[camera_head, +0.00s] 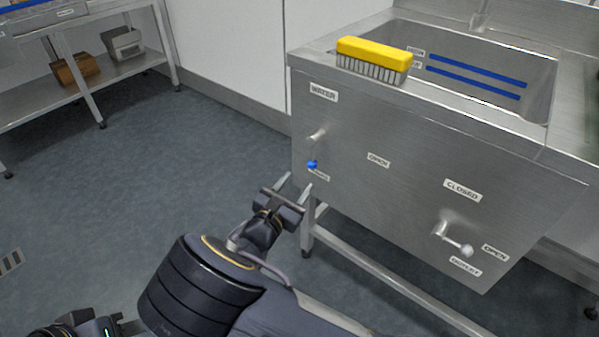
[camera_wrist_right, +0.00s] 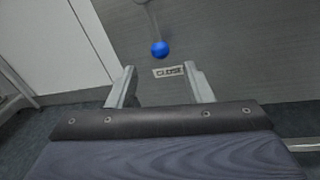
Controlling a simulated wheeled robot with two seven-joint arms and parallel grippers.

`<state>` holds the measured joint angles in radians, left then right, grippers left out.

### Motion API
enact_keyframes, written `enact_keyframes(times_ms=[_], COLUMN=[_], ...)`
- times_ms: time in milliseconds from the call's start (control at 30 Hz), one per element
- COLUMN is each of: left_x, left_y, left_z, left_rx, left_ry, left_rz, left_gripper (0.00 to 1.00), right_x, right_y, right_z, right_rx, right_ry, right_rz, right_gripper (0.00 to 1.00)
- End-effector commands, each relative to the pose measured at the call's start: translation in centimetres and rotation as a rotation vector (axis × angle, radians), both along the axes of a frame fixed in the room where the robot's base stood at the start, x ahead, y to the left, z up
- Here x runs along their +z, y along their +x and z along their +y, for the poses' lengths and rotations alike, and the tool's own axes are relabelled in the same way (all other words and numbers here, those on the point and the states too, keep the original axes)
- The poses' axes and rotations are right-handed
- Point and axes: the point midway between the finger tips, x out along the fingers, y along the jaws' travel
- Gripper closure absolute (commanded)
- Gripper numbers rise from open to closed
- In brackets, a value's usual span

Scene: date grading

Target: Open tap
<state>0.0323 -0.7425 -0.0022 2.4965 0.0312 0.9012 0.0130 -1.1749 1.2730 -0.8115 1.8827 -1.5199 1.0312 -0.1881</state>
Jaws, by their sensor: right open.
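The water tap, a metal lever with a blue ball end (camera_head: 312,164), hangs from the sink's front panel below the WATER label (camera_head: 323,92). Its ball is at the label below it, which reads CLOSE in the right wrist view (camera_wrist_right: 168,72); the OPEN label (camera_head: 378,160) is to the right. My right gripper (camera_head: 293,182) is open and empty, just below and left of the ball. In the right wrist view the blue ball (camera_wrist_right: 159,49) is ahead of the parted fingers, not between them. Dark parts at the lower left seem to be my left arm; its jaws are unclear.
A yellow brush (camera_head: 374,53) lies on the rim of the sink (camera_head: 440,98). A shelf table (camera_head: 140,66) stands at the far left. The floor between is clear.

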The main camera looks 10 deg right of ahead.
Motion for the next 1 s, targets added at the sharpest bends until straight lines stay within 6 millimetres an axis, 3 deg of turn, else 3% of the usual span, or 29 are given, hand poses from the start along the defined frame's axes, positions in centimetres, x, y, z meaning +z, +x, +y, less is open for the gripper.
enact_keyframes(times_ms=[500,867,1000], left_x=[-1.9,-2.0,-2.0], left_y=[0.0,0.0,0.0], left_z=[0.0,0.0,0.0], left_rx=[0.0,0.0,0.0], left_ry=[0.0,0.0,0.0], left_rz=[0.0,0.0,0.0], left_gripper=[0.64,0.64,0.64], right_x=[-0.1,0.0,0.0], right_y=[5.2,5.8,5.8], right_z=[-4.5,-5.0,-5.0], right_rx=[0.001,0.003,0.002], right_ry=[-0.005,-0.005,-0.005], right_rz=[0.0,0.001,0.001], right_gripper=[0.54,0.54,0.69])
